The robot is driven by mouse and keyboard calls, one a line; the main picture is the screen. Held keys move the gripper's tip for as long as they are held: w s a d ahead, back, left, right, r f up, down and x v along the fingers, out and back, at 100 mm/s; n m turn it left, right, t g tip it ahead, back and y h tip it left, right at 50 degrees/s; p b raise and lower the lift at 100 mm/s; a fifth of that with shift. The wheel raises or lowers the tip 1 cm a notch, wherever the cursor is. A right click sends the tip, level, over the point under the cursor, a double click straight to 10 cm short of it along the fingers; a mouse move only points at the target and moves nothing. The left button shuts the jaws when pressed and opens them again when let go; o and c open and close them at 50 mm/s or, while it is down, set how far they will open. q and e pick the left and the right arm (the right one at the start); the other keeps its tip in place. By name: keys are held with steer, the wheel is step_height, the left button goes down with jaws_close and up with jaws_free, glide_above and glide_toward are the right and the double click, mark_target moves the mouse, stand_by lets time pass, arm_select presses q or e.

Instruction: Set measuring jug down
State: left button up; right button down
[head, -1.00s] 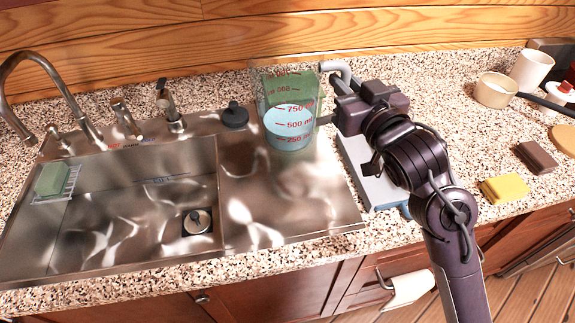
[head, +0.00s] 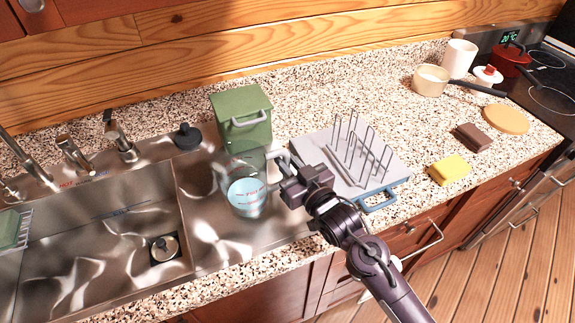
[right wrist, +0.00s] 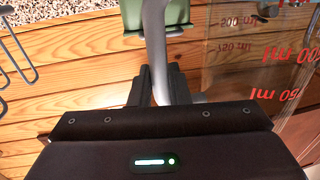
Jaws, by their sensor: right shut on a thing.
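The clear measuring jug (head: 246,190) with red markings and pale blue liquid is upright over the steel drainboard (head: 205,230), right of the sink basin. Whether its base touches the steel I cannot tell. My right gripper (head: 284,181) is at its right side, shut on the jug's grey handle. In the right wrist view the handle (right wrist: 156,50) runs between my fingers (right wrist: 160,88), and the jug wall (right wrist: 255,60) with upside-down markings fills the right. My left gripper is not in view.
A green canister (head: 242,115) stands just behind the jug. A dish rack (head: 350,165) on a grey mat is close on the right. A black stopper (head: 187,136) sits behind the sink (head: 110,240). A yellow sponge (head: 450,169) lies farther right on the counter.

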steer(key=shift+f, duration=0.9)
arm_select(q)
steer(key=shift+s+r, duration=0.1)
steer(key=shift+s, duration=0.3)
arm_select(e)
steer(key=shift+f, duration=0.15)
steer(key=c, duration=1.4)
jaws_free()
steer(key=shift+o, duration=0.2)
